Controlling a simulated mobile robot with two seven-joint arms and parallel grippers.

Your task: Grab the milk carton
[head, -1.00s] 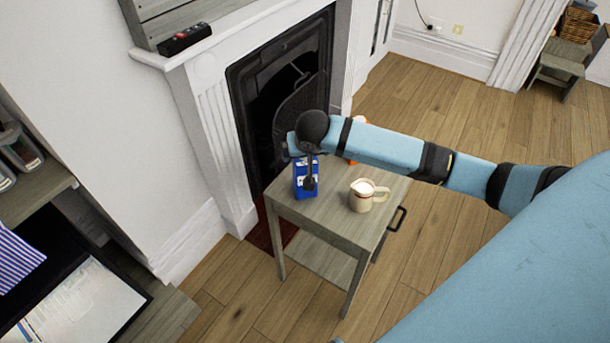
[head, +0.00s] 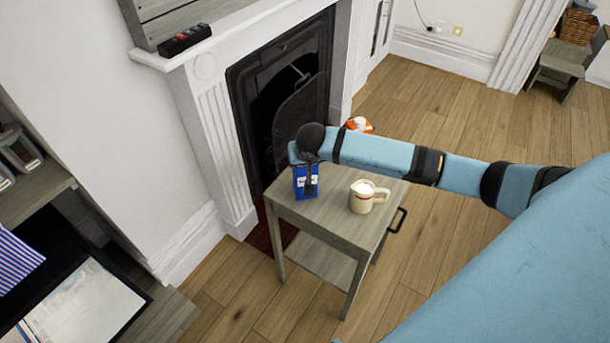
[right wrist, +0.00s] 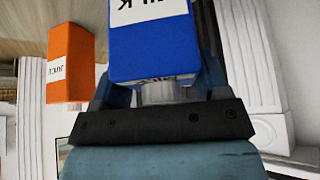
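The milk carton (head: 301,191), blue with a white label, stands upright on the small grey-green table (head: 318,217), near its left corner. In the right wrist view the blue carton (right wrist: 152,52) fills the space between my right gripper's fingers, with a pale cap near the palm. My right gripper (right wrist: 165,85) is over the carton's top, with a finger on each side; firm contact cannot be told. In the head view the gripper (head: 311,178) hides part of the carton. My left gripper is not in view.
A cream mug (head: 362,199) stands to the carton's right on the table. An orange carton (head: 359,125), partly behind my right arm, also shows in the right wrist view (right wrist: 70,65). The fireplace (head: 285,95) is close behind. Wooden floor is clear to the right.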

